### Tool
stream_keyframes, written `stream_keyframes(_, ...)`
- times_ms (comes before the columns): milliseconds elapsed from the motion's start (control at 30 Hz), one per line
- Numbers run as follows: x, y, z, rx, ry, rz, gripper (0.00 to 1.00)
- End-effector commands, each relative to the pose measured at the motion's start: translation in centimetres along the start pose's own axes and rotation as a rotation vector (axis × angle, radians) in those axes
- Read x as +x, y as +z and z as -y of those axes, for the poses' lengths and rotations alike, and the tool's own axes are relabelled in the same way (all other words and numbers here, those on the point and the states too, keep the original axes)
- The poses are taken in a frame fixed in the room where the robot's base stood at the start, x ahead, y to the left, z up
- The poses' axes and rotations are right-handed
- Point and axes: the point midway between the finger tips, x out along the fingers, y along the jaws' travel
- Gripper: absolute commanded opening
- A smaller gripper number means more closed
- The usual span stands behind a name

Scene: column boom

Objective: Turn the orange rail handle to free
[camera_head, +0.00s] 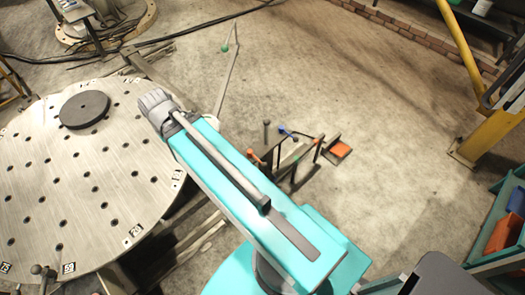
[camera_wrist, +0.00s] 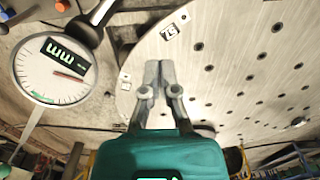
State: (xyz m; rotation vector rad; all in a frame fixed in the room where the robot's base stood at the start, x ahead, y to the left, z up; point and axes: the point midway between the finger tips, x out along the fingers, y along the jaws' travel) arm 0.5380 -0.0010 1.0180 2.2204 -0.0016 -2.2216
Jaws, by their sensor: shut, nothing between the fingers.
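In the wrist view my gripper (camera_wrist: 158,68) is in front of the camera, its two grey fingers together and nothing between them. An orange knob (camera_wrist: 62,5) shows at the top left, cut by the frame edge. It is well to the left of the fingers and apart from them. My fingertips are not clear in the head view.
A round perforated table (camera_head: 60,185) fills the left and bears a dark disc (camera_head: 84,109). It is behind the fingers in the wrist view (camera_wrist: 225,90). A dial gauge (camera_wrist: 35,78) is close on their left. A yellow post (camera_head: 478,130) stands right; open floor (camera_head: 380,110) lies between.

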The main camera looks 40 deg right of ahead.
Motion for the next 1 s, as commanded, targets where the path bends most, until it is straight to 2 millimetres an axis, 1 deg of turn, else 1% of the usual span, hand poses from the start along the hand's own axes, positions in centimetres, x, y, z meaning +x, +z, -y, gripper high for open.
stream_keyframes(33,-2.1,0.0,0.0,0.000,0.000,0.000,0.00)
stream_keyframes(200,-4.8,0.0,0.0,0.000,0.000,0.000,0.00)
stream_keyframes(300,-5.9,0.0,0.0,0.000,0.000,0.000,0.00)
stream_keyframes(500,-6.7,0.0,0.0,0.001,0.000,0.000,0.00)
stream_keyframes(1000,-6.6,0.0,0.0,0.000,0.000,0.000,0.00)
